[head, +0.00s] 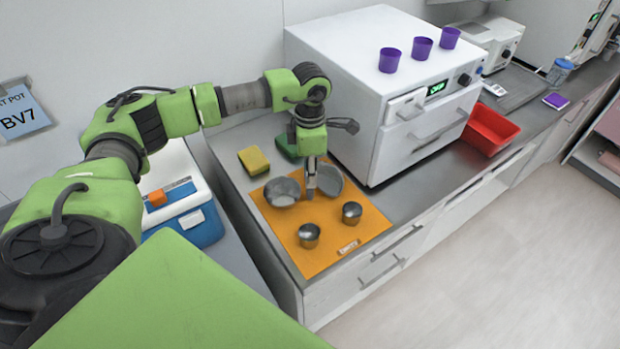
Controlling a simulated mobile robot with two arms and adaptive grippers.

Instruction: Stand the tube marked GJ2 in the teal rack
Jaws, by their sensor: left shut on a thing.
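I see no tube marked GJ2 and no rack that is clearly teal. My left gripper (311,190) points down over the orange mat (368,228), between two grey metal bowls. It is shut at the near-left rim of the right bowl (331,182), which looks tilted. The left bowl (281,192) sits on the mat right beside the gripper. The fingertips are small, so the exact grip is hard to see. My right gripper is out of view.
Two small metal cups (309,236) (352,212) stand on the mat's front part. A yellow sponge (254,160) and a dark green object (287,149), partly hidden, lie behind. A white oven (400,90) with purple cups (390,60) stands right. A red bin (489,130) is beyond.

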